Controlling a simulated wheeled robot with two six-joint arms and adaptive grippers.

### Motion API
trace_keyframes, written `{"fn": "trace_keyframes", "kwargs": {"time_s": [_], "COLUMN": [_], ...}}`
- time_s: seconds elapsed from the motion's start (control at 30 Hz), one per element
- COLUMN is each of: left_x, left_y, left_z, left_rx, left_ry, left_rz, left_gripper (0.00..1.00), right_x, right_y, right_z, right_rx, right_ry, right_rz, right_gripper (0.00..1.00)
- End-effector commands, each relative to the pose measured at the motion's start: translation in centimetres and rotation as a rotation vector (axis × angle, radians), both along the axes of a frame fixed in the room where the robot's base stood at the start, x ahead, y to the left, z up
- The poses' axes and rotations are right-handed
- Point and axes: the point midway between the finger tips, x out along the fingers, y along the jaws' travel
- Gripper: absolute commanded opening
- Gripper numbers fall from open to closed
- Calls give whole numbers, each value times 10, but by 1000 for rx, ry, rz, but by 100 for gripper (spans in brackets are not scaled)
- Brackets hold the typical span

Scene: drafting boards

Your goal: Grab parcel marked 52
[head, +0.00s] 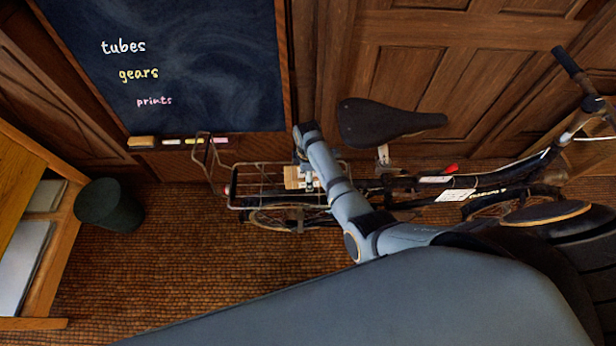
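A small tan parcel (292,176) sits in the wire rack (243,190) at the rear of a bicycle, in the middle of the head view. No number can be read on it from here. My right arm comes in from the right and bends down over the rack. Its gripper (309,180) is at the parcel's right side, mostly hidden behind my own arm link. I cannot tell whether its fingers touch the parcel or are open or shut. My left gripper is not in view.
The bicycle, with its black saddle (385,122), leans along the wood-panelled wall. A chalkboard (190,70) with a chalk ledge hangs behind the rack. A dark bin (109,205) and a wooden shelf unit (52,270) stand at left. The woven floor (180,270) between is clear.

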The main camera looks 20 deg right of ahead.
Motion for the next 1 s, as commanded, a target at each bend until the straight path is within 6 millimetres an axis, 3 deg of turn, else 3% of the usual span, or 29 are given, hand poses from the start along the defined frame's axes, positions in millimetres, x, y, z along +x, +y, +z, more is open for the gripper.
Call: {"fn": "trace_keyframes", "kwargs": {"time_s": [0.17, 0.73, 1.0], "left_x": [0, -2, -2], "left_y": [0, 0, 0], "left_z": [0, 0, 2], "left_rx": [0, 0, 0], "left_ry": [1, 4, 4], "left_rz": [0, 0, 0], "left_gripper": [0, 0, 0], "right_x": [0, 0, 1], "right_y": [0, 0, 0], "right_z": [0, 0, 3], "right_rx": [0, 0, 0], "right_ry": [0, 0, -2], "right_rz": [0, 0, 0], "right_gripper": [83, 6, 6]}}
